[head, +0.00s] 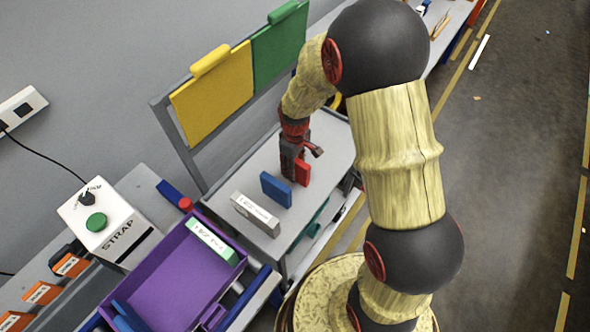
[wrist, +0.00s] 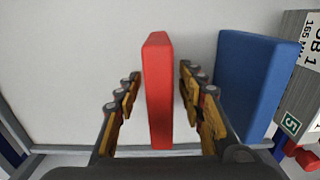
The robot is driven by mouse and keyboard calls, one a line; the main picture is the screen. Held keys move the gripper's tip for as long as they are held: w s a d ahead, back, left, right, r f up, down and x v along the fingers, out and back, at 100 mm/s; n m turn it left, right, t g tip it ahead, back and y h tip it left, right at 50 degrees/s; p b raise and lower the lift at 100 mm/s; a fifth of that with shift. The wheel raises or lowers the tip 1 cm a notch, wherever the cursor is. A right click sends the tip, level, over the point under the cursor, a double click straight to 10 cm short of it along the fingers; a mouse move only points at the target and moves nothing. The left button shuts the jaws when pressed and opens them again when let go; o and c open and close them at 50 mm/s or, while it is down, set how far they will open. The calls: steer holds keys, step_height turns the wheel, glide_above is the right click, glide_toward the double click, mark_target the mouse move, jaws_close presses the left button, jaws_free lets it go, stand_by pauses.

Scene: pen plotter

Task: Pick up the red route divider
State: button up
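The red route divider (head: 303,172) stands upright on the grey table top, beside a blue divider (head: 275,190). My gripper (head: 294,158) is down over it and partly hides it in the head view. In the wrist view the red divider (wrist: 158,95) lies between the two fingers of my gripper (wrist: 160,82). The fingers are open, with a gap on each side of the divider; the right gap looks smaller. The blue divider (wrist: 254,85) stands to the right, outside the fingers.
A grey labelled box (head: 256,214) stands beyond the blue divider. A purple tray (head: 170,285) with a green-white box (head: 212,242) is at lower left, near a white STRAP box (head: 105,228). Yellow (head: 213,95) and green (head: 279,45) panels rise behind the table.

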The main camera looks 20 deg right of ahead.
steer(key=shift+f, duration=0.25)
steer(key=shift+c, duration=1.1)
steer(key=c, duration=0.7)
jaws_close()
